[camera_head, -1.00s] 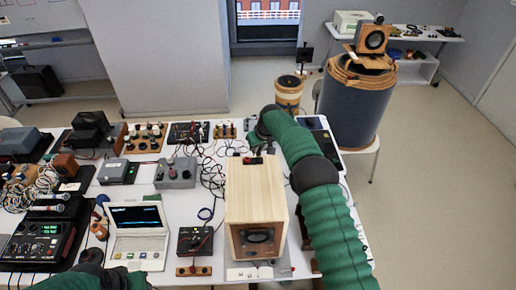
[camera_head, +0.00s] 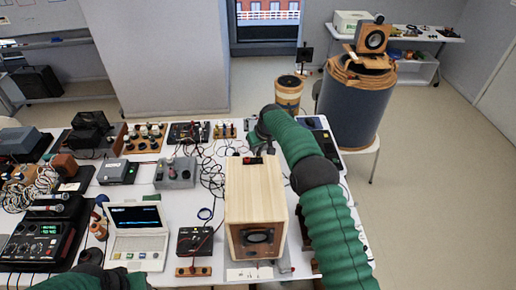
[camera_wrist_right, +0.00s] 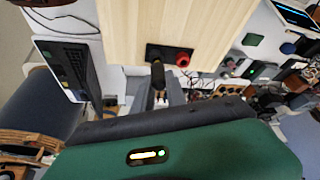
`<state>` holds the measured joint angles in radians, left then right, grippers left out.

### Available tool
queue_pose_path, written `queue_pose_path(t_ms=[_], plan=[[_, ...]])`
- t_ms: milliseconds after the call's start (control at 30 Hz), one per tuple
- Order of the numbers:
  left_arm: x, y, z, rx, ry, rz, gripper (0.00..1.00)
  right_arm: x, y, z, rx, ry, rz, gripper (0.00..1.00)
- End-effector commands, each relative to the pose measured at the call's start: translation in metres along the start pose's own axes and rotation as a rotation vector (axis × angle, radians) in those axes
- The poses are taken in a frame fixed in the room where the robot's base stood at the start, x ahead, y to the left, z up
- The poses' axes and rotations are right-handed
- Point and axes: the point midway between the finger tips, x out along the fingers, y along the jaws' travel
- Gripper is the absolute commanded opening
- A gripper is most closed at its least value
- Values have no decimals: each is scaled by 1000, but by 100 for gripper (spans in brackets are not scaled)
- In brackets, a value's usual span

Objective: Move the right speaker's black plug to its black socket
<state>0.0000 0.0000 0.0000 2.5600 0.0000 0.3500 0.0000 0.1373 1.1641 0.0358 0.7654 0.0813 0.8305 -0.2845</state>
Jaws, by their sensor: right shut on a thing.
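The right speaker (camera_head: 255,195) is a light wooden box at the table's front edge, its driver facing me. On its back, in the right wrist view, is a dark terminal plate (camera_wrist_right: 168,52) with a red plug or terminal (camera_wrist_right: 183,60) on the right. The black plug (camera_wrist_right: 157,74) stands in front of the plate's left part. My right gripper (camera_wrist_right: 161,98) is shut on it. I cannot tell whether its tip is in the black socket, which is hidden. In the head view the right gripper (camera_head: 256,143) is behind the speaker. My left gripper does not show.
A laptop (camera_head: 138,230), a small black box (camera_head: 195,241) and a grey box (camera_head: 176,172) stand left of the speaker. Loose cables (camera_head: 211,172) lie behind and left of it. A tablet-like device (camera_head: 318,127) lies at the table's right side.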

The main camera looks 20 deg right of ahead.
Motion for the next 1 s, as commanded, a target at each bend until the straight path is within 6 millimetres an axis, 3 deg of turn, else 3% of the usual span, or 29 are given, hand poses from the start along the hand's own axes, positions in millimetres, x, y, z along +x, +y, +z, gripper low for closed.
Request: queue_pose_path(t_ms=[833,867,1000], plan=[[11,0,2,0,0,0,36,16,0,7,0,-2,0,0],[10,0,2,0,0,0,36,15,0,6,0,-1,0,21],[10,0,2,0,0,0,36,14,0,6,0,-1,0,39]])
